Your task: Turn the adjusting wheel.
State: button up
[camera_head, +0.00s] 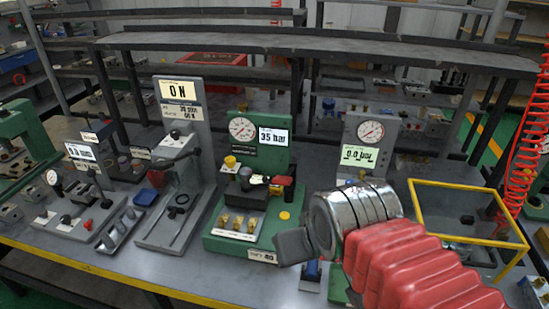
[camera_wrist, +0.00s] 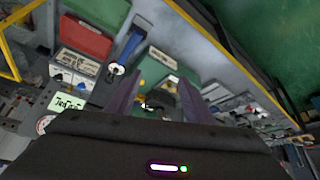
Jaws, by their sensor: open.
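My gripper (camera_wrist: 157,86) is open in the wrist view, its two dark fingers spread apart with nothing held between them. In the head view its grey end (camera_head: 295,246) is in front of the right edge of the green valve block (camera_head: 270,143). This block carries a round gauge, a "35 bar" display, a yellow knob (camera_head: 230,161), dark round fittings and a red handle (camera_head: 284,181). I cannot tell which part is the adjusting wheel. In the wrist view, the fingers point toward a green block with small yellow and dark parts, apparently without contact.
A "0.0 bar" gauge block (camera_head: 365,150) stands behind my arm, its lower part hidden. A yellow frame (camera_head: 470,188) is at right. A grey "0 N" stand (camera_head: 185,115) is left of the green block. The yellow-edged front strip of bench (camera_head: 120,275) is clear.

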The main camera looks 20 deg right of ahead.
aim_at(245, 173)
jog(key=z, duration=0.05)
jog(key=k, duration=0.65)
jog(key=u, duration=0.55)
jog(key=i, duration=1.1)
jog(key=u, duration=0.2)
